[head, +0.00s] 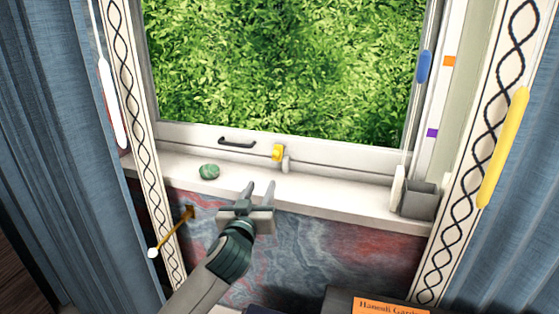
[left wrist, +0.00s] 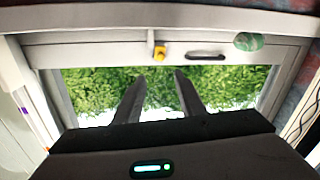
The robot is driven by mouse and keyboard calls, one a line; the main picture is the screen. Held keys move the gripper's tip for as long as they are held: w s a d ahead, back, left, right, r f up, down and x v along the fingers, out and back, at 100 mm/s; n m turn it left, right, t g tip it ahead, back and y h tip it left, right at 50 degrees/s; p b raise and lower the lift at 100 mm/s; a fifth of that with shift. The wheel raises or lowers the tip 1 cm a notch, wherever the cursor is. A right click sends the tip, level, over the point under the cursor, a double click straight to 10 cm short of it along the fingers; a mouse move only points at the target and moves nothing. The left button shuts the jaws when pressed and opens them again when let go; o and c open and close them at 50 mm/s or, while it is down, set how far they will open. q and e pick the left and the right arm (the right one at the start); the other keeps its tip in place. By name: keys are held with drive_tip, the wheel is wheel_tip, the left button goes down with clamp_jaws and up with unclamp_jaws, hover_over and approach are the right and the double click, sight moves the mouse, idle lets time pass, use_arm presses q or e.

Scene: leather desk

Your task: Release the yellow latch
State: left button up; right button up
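The yellow latch (head: 278,152) sits on the white bottom rail of the window, just above a small grey-white catch (head: 286,164). In the left wrist view, which looks inverted, the yellow latch (left wrist: 160,53) lies just beyond the fingertips, roughly in line with the gap between them. My left gripper (head: 259,186) is open and empty, in front of the sill and below the latch, apart from it. Its two spread fingers also show in the left wrist view (left wrist: 161,76). My right gripper is not in view.
A black handle (head: 237,143) is on the rail left of the latch. A green stone-like lump (head: 209,171) lies on the sill (head: 330,196). A grey box (head: 418,202) stands at the sill's right end. A brass rod (head: 172,233) juts out at left. Blue curtains (head: 55,150) flank the window.

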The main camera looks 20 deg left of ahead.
sight(275, 157)
use_arm(q)
drive_tip(key=shift+w, duration=0.1)
